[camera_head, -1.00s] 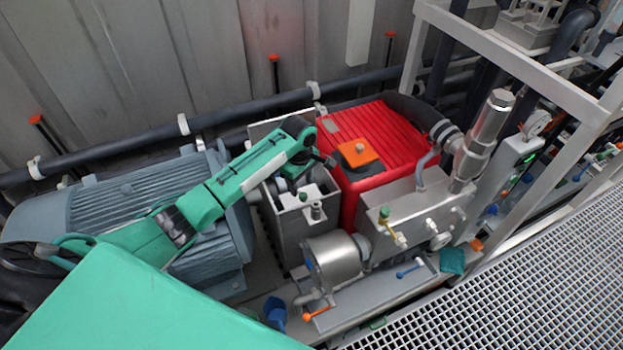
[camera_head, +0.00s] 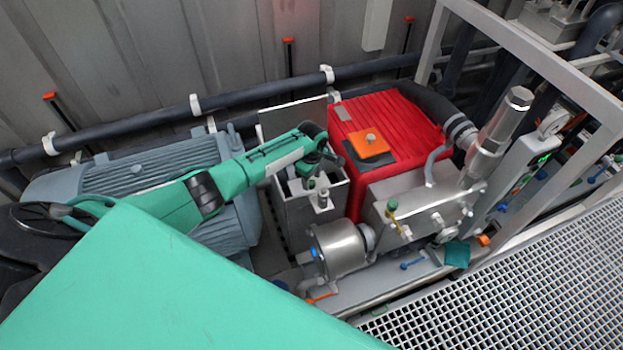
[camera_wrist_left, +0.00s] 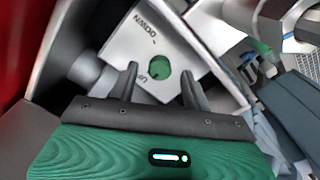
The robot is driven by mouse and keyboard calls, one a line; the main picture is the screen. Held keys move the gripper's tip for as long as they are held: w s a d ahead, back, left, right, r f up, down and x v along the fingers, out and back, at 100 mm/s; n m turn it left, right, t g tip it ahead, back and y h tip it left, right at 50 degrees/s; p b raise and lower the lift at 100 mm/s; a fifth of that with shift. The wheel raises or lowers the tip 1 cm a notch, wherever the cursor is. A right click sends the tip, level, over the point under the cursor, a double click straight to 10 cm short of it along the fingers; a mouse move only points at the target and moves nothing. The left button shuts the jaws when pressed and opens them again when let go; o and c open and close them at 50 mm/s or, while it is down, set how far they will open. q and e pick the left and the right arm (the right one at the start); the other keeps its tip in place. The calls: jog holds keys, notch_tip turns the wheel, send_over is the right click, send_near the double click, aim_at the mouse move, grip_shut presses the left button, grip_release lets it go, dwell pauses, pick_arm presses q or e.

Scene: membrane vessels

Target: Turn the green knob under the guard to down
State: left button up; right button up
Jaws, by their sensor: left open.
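The green knob (camera_wrist_left: 160,66) sits on a pale plate (camera_wrist_left: 128,42) lettered "DOWN" and "UP" in the left wrist view. My left gripper (camera_wrist_left: 157,70) is open, with one finger on each side of the knob in that picture. I cannot tell whether the fingers touch it. In the head view my left gripper (camera_head: 312,170) is over an open-topped grey metal box (camera_head: 296,217). A grey panel (camera_head: 283,118) stands upright behind the box and may be the raised guard. My own wrist partly hides the box's inside. My right gripper is not in view.
A red ribbed housing (camera_head: 400,122) with an orange block (camera_head: 369,144) stands right of the box. A blue-grey motor (camera_head: 150,170) lies left. A steel cylinder (camera_head: 340,247) is in front. A grated walkway (camera_head: 520,270) runs along the lower right.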

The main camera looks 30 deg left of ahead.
pick_arm(q)
jog(key=shift+f, duration=0.6)
jog(key=c, duration=1)
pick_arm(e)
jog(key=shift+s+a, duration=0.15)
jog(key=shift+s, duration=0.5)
